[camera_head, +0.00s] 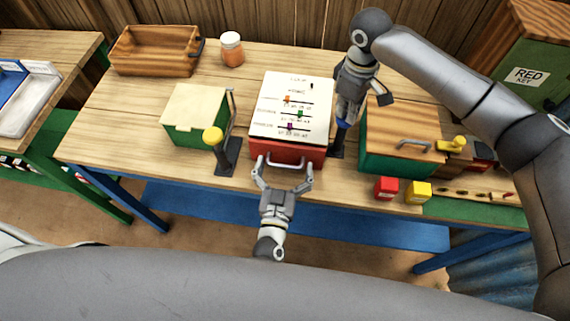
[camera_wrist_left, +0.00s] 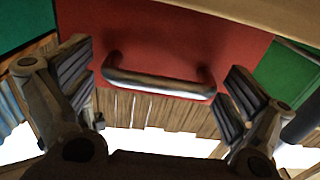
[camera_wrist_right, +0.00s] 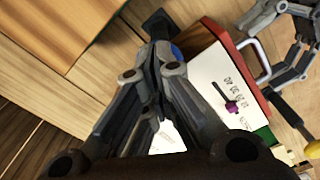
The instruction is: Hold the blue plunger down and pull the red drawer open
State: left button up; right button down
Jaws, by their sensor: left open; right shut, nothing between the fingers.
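The red drawer (camera_head: 318,154) is at the front of a box with a white, marked top, and looks shut. Its metal handle (camera_head: 288,164) faces me. My left gripper (camera_head: 285,172) is open in front of the drawer. In the left wrist view the handle (camera_wrist_left: 160,85) lies between the spread fingers, one at each end, not clamped. My right gripper (camera_head: 346,112) is shut and points down onto the blue plunger (camera_head: 341,133), right of the box. In the right wrist view a bit of blue (camera_wrist_right: 176,52) shows beside the fingertips. I cannot tell how far down the plunger is.
A yellow-topped lever (camera_head: 213,136) and a green box (camera_head: 192,125) stand left of the drawer box. A wood-topped green box (camera_head: 400,130) stands close right of my right gripper. A red block (camera_head: 386,188) and a yellow block (camera_head: 418,192) lie near the front edge.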

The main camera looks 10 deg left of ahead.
pick_arm(q)
jog(key=c, duration=1.2)
jog(key=s, duration=1.1)
jog(key=shift+s+d+f, duration=0.1)
jog(key=shift+s, duration=0.05)
jog(key=shift+c, duration=0.3)
